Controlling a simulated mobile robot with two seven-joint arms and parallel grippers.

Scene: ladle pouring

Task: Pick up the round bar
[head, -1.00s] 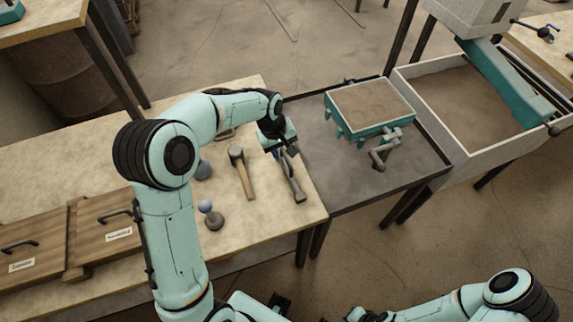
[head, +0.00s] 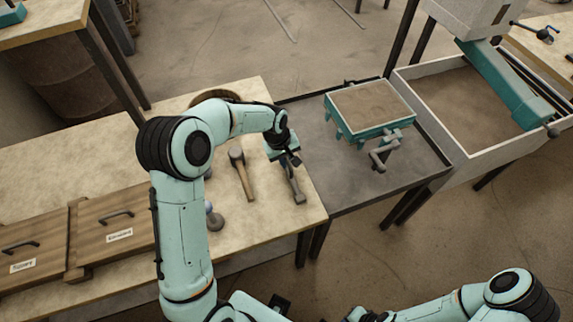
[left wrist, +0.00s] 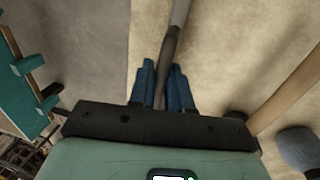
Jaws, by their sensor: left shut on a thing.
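The round bar (head: 296,186) is a slim grey tool with a darker grip part and a wider end, lying near the right edge of the light worktable. My left gripper (head: 289,159) is over its far part, and its body hides that stretch in the head view. In the left wrist view, the bar (left wrist: 179,14) runs up from between the two blue fingers of the left gripper (left wrist: 163,88), which are shut on its dark part. I cannot tell whether it is clear of the table. My right gripper is outside the frames.
A hammer (head: 242,176) with a wooden handle lies just left of the bar. Labelled wooden boxes (head: 35,245) stand farther left on the worktable (head: 90,155). A dark metal table (head: 320,190) with a teal sand-filled mould (head: 372,103) adjoins at right.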

